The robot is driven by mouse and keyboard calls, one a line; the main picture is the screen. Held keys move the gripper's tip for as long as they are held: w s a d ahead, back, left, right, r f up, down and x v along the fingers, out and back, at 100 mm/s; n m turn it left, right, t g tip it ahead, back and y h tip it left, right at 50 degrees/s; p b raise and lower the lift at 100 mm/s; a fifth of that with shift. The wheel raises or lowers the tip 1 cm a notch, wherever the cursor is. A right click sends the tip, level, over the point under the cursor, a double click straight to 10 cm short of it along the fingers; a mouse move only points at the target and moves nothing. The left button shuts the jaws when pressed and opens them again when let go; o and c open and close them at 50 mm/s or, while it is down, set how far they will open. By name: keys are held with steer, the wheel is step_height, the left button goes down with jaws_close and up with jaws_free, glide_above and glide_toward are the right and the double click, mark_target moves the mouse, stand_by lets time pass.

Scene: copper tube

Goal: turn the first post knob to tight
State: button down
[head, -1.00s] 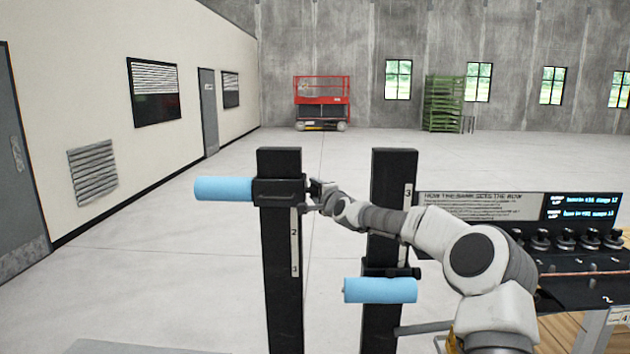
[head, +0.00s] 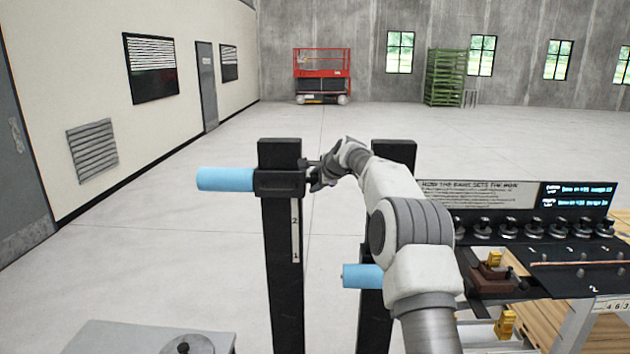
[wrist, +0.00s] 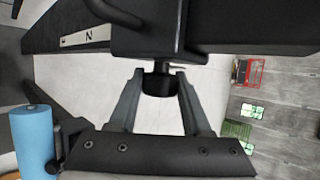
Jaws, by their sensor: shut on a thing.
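The first post (head: 283,240) is the black upright on the left. A black collar (head: 280,183) sits on it near the top, with a blue roller (head: 225,179) sticking out to the left. My gripper (head: 318,178) is at the collar's right side. In the wrist view the black post knob (wrist: 160,84) stands out from the collar (wrist: 165,40), between the two fingers of my gripper (wrist: 159,88), which is shut on it. In the head view the knob is mostly hidden by the gripper. I cannot tell how tight the knob is.
A second black post (head: 372,325) with a blue roller (head: 362,276) stands to the right, partly behind my arm. A bench panel with several dark knobs (head: 508,229) is at the right. A grey box (head: 150,338) is at the lower left. Open floor lies beyond.

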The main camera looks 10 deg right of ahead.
steer(key=shift+r+g, duration=0.35)
steer(key=shift+g, duration=0.05)
stand_by(0.5)
steer(key=c, duration=0.6)
jaws_free()
steer(key=shift+w, duration=0.1)
steer(key=shift+o, duration=1.2)
steer(key=shift+f, duration=0.15)
steer(key=b+v, duration=0.5)
steer(key=v, duration=1.2)
steer(key=shift+r, duration=0.2)
steer(key=shift+d, duration=0.15)
